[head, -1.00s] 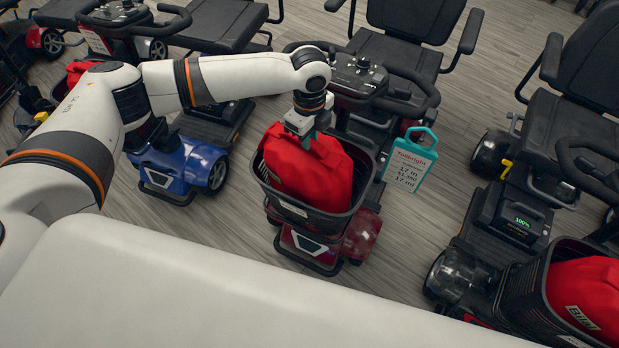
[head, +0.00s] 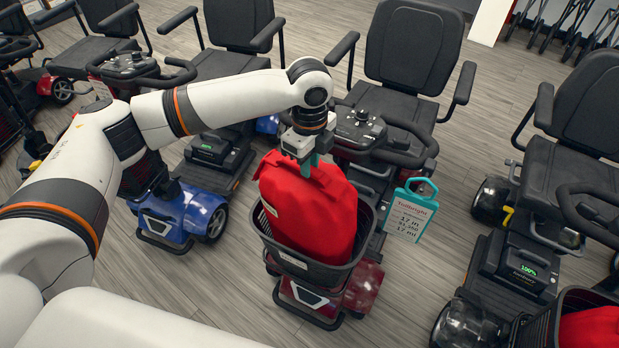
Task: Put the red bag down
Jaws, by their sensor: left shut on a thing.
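The red bag (head: 305,212) sits upright in the black front basket (head: 325,274) of the red scooter (head: 358,290), its top standing above the rim. My left gripper (head: 306,166) is over the bag, pointing down, with its teal fingers shut on the bag's top. The bag's lower part is hidden inside the basket, so I cannot tell whether it touches the basket floor. My right gripper is not in view.
A teal-framed price tag (head: 411,209) hangs beside the red scooter. A blue scooter (head: 185,212) stands to the left. A dark scooter (head: 520,250) stands to the right, with another red bag (head: 590,328) in its basket. Grey floor shows between them.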

